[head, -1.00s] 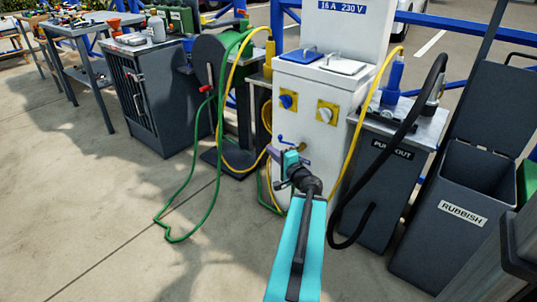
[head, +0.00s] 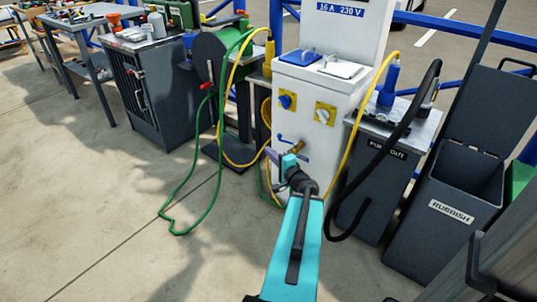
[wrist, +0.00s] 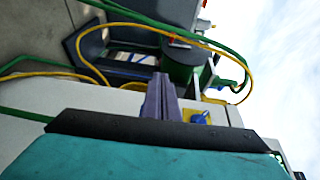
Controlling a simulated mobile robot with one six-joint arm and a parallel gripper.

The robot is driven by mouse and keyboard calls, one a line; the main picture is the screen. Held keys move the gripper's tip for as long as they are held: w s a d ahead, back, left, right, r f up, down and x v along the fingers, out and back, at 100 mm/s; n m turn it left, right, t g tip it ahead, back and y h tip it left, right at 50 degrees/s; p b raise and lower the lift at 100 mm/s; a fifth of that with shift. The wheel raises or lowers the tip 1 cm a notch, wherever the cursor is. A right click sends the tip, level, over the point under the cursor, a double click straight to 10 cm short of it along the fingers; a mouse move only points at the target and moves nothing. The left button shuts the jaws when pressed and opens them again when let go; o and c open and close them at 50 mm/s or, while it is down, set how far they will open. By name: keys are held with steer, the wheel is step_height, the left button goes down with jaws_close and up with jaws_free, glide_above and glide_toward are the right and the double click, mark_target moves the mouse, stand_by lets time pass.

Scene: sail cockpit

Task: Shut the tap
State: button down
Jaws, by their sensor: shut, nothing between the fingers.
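The tap (head: 297,147) is a small brass fitting on the front of the white service pedestal (head: 312,172), low below the sockets. Its blue lever (head: 283,138) shows just above and left of the brass part, pointing left. My gripper (head: 269,153) is shut and empty, its purple fingers in front of the pedestal, just below and left of the lever in the head view. I cannot tell whether they touch the lever. In the wrist view the shut fingers (wrist: 160,97) stand in front of the pedestal; I cannot make out the tap there.
A yellow cable (head: 359,115) and a black hose (head: 407,117) hang right of the pedestal, by the pump-out cabinet (head: 367,196). A rubbish bin (head: 443,240) stands farther right. A green hose (head: 190,190) loops over the floor on the left. The floor at front left is clear.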

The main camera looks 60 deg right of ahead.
steer(key=shift+s+a+r+p, duration=0.2)
steer(key=shift+a+p, duration=0.15)
steer(key=shift+p, duration=1.15)
steer(key=shift+s+a+p, duration=0.2)
steer(key=shift+a+p, duration=0.35)
steer(key=shift+a, duration=0.05)
steer(key=shift+s+a+p, duration=0.2)
steer(key=shift+a+p, duration=0.35)
steer(key=shift+f, duration=0.1)
